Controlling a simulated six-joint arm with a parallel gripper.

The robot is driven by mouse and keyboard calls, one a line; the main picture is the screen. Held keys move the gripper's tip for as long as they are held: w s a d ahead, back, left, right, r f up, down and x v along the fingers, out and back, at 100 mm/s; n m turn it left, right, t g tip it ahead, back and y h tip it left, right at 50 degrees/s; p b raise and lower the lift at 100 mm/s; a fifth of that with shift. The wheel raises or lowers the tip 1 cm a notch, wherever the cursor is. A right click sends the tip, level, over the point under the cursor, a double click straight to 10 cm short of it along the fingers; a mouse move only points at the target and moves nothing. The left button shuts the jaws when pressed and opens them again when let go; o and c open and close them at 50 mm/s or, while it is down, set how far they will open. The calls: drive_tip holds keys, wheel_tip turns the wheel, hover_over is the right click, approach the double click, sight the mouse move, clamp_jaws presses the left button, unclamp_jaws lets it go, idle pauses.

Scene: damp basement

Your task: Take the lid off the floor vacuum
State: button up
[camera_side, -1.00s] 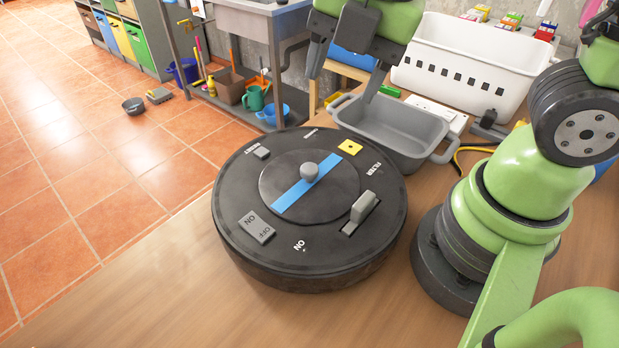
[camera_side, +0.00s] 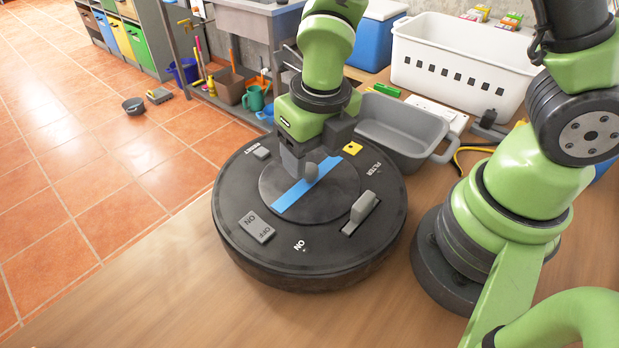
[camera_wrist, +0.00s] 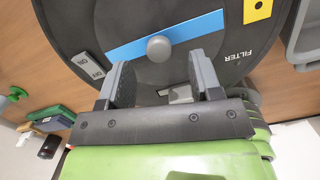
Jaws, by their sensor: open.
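The floor vacuum (camera_side: 235,220) is a round black disc on the wooden table. Its round lid (camera_side: 335,205) sits in the middle of the top, with a blue stripe (camera_side: 290,197) and a grey knob (camera_side: 311,172). My gripper (camera_side: 305,166) is open and points down over the lid, close to the knob. In the wrist view the knob (camera_wrist: 159,48) lies between the lines of the two fingers, slightly beyond their tips. Part of the stripe is hidden behind my gripper in the side view.
On the vacuum are an ON/OFF switch (camera_side: 257,228), an upright grey lever (camera_side: 361,208) and a yellow square (camera_side: 352,148). A grey bin (camera_side: 400,130) stands close behind it, with a white basket (camera_side: 465,65) and blue cooler (camera_side: 375,42) farther back. Bare table lies in front.

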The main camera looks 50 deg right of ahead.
sight(309, 167)
drive_tip(key=shift+w+f, duration=0.2)
drive_tip(key=shift+f, duration=0.75)
drive_tip(key=shift+w+f, duration=0.15)
drive_tip(key=shift+f, duration=0.75)
drive_tip(key=shift+c, duration=0.4)
drive_tip(key=c, duration=0.9)
drive_tip(key=shift+r, duration=0.2)
